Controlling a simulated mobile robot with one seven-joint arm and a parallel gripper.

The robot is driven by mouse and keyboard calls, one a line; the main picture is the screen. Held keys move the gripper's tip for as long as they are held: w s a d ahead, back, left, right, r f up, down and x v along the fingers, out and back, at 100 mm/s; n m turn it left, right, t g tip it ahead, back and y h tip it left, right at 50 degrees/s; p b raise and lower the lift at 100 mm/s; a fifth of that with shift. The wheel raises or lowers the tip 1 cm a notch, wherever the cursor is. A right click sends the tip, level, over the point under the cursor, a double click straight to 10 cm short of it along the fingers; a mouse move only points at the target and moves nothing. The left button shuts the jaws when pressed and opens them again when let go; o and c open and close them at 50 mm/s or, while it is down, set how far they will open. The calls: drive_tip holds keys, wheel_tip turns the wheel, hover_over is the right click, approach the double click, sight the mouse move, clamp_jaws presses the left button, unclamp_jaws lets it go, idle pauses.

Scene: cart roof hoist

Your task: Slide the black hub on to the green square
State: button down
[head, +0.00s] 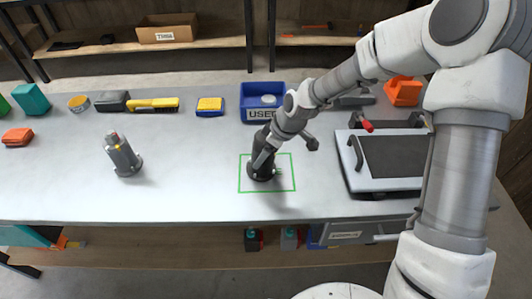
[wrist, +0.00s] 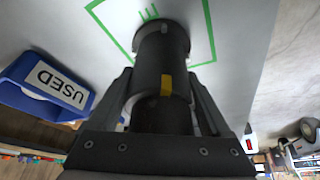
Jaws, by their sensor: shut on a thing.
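The black hub (wrist: 160,60) is a dark upright cylinder with a wider round foot and a small yellow mark on its side. It stands on the bench inside the outline of the green square (head: 294,172), whose lines also show in the wrist view (wrist: 122,46). In the head view my gripper and wrist hide much of the hub's upper part.
A blue bin marked USED (head: 254,115) stands behind the square. A grey cylinder on a round foot (head: 124,158) stands to the left. A framed panel with a red-handled lever (head: 390,160) is to the right. The bench between cylinder and square is clear.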

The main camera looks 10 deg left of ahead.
drive_tip(key=shift+s+d+f, duration=0.15)
drive_tip(key=shift+d+f, duration=0.25)
drive_tip(key=shift+d, duration=0.05)
drive_tip(key=shift+c, duration=1.3)
unclamp_jaws()
drive_tip(key=shift+o, duration=1.3)
drive_tip(key=shift+a, duration=0.1)
drive_tip(key=shift+r, duration=0.15)
drive_tip(key=shift+w+a, duration=0.1)
drive_tip(key=shift+w, duration=0.1)
drive_tip(key=shift+r, duration=0.35)
drive_tip(key=p+v, duration=0.4)
drive_tip(key=v, duration=1.2)
drive_tip(key=shift+d+r, duration=0.2)
drive_tip(key=shift+r, duration=0.15)
